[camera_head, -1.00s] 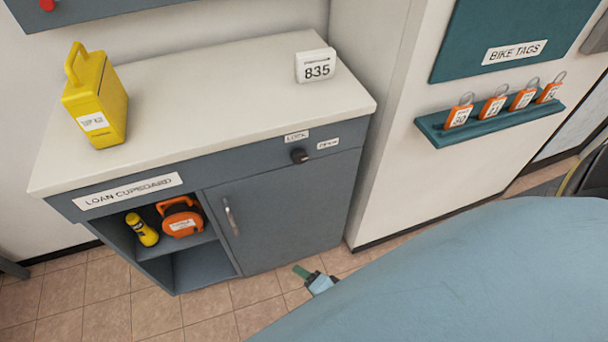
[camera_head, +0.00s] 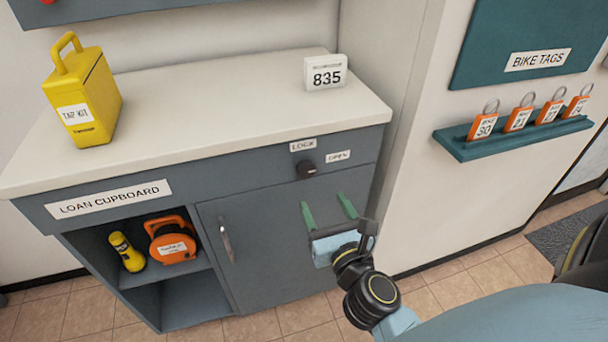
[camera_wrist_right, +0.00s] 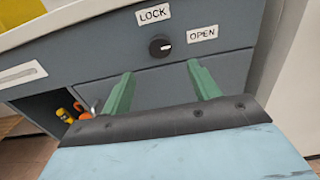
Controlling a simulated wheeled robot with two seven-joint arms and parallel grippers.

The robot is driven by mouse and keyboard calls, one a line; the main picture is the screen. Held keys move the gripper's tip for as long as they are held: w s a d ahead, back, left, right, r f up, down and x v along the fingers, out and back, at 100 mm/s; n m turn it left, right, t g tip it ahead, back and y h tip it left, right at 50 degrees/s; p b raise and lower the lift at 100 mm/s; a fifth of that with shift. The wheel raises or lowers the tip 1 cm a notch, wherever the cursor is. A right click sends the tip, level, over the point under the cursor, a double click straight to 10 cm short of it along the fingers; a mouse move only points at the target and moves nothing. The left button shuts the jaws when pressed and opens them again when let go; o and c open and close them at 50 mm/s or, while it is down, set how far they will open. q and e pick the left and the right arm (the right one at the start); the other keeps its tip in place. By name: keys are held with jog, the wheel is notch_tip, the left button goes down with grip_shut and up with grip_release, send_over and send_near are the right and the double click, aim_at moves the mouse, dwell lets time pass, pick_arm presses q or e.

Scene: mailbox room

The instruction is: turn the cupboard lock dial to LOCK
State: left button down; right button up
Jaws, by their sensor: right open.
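The lock dial (camera_head: 306,169) is a small dark round knob on the grey cupboard front, below the worktop. The LOCK label (camera_head: 303,145) is above it and the OPEN label (camera_head: 338,156) is to its right. In the right wrist view the dial (camera_wrist_right: 160,47) shows a white mark on its right side, towards the OPEN label (camera_wrist_right: 202,34). My right gripper (camera_head: 325,208) is open and empty, with green fingers, below and slightly right of the dial. Its fingers (camera_wrist_right: 162,82) point towards the cupboard front and do not touch the dial. My left gripper is not in view.
The cupboard door (camera_head: 265,240) has a vertical handle (camera_head: 226,240). Open shelves at left hold a yellow torch (camera_head: 127,252) and an orange case (camera_head: 172,241). A yellow box (camera_head: 84,98) and an 835 sign (camera_head: 325,72) stand on the worktop. A tag shelf (camera_head: 515,137) is at right.

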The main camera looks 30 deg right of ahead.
aim_at(307, 172)
jog(key=x, duration=0.8)
jog(key=shift+w, duration=0.35)
jog(key=shift+w+d, duration=0.15)
jog(key=shift+w, duration=0.3)
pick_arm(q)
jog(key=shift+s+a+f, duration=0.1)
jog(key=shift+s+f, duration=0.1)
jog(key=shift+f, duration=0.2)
pick_arm(e)
jog(key=c, duration=1)
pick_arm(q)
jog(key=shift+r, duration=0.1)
